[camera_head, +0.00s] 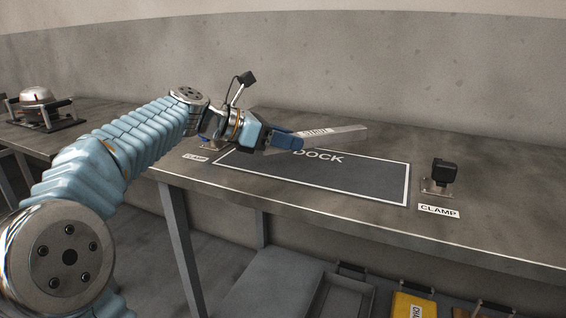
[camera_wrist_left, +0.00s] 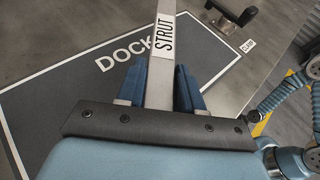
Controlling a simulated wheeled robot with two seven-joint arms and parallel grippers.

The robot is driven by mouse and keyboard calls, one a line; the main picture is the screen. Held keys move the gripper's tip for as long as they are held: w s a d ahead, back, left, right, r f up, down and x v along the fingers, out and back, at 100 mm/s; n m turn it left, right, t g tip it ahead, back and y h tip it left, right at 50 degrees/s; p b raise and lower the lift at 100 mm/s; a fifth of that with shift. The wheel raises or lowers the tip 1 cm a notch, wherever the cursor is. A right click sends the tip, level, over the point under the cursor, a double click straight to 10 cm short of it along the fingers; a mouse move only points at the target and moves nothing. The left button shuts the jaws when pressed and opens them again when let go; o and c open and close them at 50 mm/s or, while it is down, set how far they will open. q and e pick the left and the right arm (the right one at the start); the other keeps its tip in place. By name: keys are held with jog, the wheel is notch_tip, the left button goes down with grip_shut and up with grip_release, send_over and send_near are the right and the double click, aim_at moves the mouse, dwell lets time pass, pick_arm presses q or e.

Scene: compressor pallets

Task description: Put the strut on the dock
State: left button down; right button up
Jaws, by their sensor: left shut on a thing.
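The strut (camera_head: 343,135) is a light metal bar with a white label. My left gripper (camera_head: 291,142) is shut on it near one end, and the bar points right over the far part of the dock. The dock (camera_head: 340,177) is a dark rectangle with a white border on the table. In the left wrist view the strut (camera_wrist_left: 163,70) runs away between the blue fingers (camera_wrist_left: 162,85), with the dock (camera_wrist_left: 70,90) below and to its left. The strut appears raised above the dock; the exact gap is hard to tell. My right gripper is not in the head view.
A black clamp (camera_head: 444,172) stands right of the dock on the table (camera_head: 480,215); another clamp, mostly hidden, is at its left by a label (camera_head: 195,157). A domed unit (camera_head: 38,98) sits on the left table. Bins, one yellow (camera_head: 413,305), are below.

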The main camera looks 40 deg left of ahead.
aim_at(283, 169)
pick_arm(q)
jog(key=shift+w+a+f, duration=0.25)
jog(key=shift+a+f, duration=0.05)
jog(key=shift+f, duration=0.2)
jog(key=shift+w+a+f, duration=0.2)
jog(key=shift+a+f, duration=0.1)
jog(key=shift+f, duration=0.15)
notch_tip(283, 169, down, 3)
jog(key=shift+w+a+r+b, duration=0.1)
jog(key=shift+b, duration=0.6)
jog(key=shift+f, duration=0.25)
jog(key=shift+f, duration=0.15)
jog(key=c, duration=0.7)
grip_release()
